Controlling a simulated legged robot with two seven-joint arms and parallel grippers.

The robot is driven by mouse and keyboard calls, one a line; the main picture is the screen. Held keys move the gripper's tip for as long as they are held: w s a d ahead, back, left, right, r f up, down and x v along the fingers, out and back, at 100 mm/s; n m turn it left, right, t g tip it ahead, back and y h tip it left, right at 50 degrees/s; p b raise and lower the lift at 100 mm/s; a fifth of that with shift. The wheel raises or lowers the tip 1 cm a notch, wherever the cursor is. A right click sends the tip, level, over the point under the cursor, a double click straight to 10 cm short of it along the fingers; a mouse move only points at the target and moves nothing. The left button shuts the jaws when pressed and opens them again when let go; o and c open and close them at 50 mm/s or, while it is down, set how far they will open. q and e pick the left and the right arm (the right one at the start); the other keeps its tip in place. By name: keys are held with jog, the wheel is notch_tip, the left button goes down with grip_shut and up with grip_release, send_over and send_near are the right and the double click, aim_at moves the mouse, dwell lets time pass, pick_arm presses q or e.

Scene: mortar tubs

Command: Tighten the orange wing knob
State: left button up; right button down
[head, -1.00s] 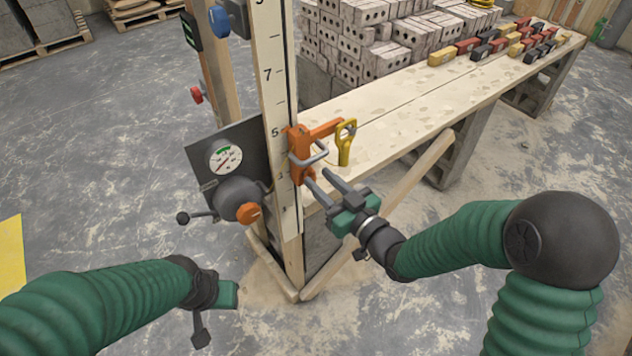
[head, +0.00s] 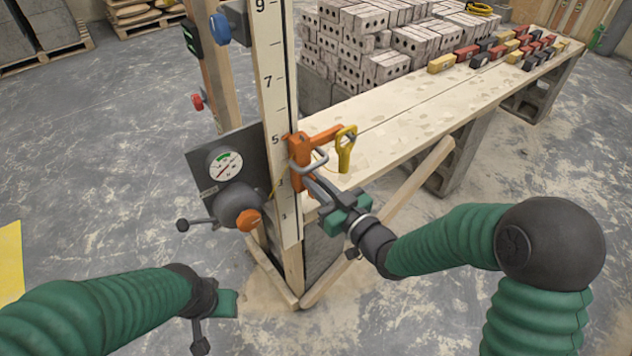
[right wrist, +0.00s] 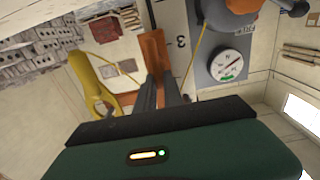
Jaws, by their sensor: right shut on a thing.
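An orange clamp (head: 300,160) with a grey bent handle sits on the numbered wooden post (head: 270,80). My right gripper (head: 312,182) reaches the clamp's lower part from the right, and its fingers are closed together on the orange wing knob there. The fingers mostly hide the knob; in the right wrist view orange shows between and behind the fingers (right wrist: 160,90). A yellow loop-handled piece (head: 346,150) stands at the clamp's right arm. My left gripper (head: 226,303) is low at the left, away from the post; its fingers are not clear.
A gauge plate (head: 222,165) with a dark, orange-capped knob (head: 249,220) and side lever is on the post's left. A plank bench (head: 400,110) extends right behind the clamp, with coloured blocks at its far end. Grey bricks (head: 350,50) stand behind.

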jog(key=shift+w+d+f+m+p, duration=0.4)
jog(key=shift+m+p, duration=1.35)
jog(key=shift+m, duration=1.2)
jog(key=shift+w+d+f+m+p, duration=0.15)
jog(key=shift+d+f+m+p, duration=0.25)
jog(key=shift+m+p, duration=2)
jog(key=shift+w+d+f+m+p, duration=0.45)
jog(key=shift+m+p, duration=0.65)
jog(key=shift+m, duration=2.45)
jog(key=shift+s+a+f, duration=0.1)
jog(key=shift+s+f, duration=0.05)
jog(key=shift+s, duration=0.05)
jog(key=c, duration=1.5)
grip_release()
jog(key=shift+o, duration=0.2)
jog(key=shift+s, duration=0.1)
